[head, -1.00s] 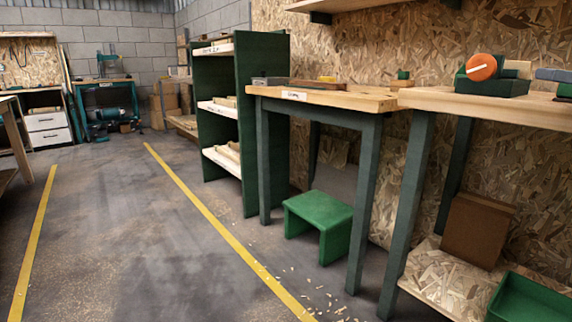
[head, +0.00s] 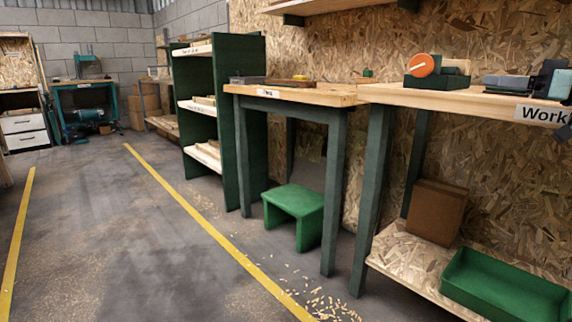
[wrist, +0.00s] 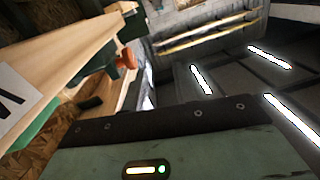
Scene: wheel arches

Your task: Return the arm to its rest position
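The wrist view is tilted and shows no fingertips, so whether the gripper holds anything is hidden. A grey-green panel with a dark screwed strip and a small lit indicator fills the bottom of the wrist view; it looks like part of my own body. Beyond it, a pale wooden bench edge (wrist: 60,50) with an orange round part (wrist: 127,58) shows at the left. In the head view the workbench (head: 460,98) stands at the right, with the orange disc (head: 423,65) on a green block.
A narrower table (head: 300,92) and a green shelf unit (head: 240,110) line the wall. A green stool (head: 295,205) stands under the table. A brown box (head: 436,212) and a green tray (head: 510,290) sit on the lower shelf. The floor between the yellow lines (head: 190,200) is clear.

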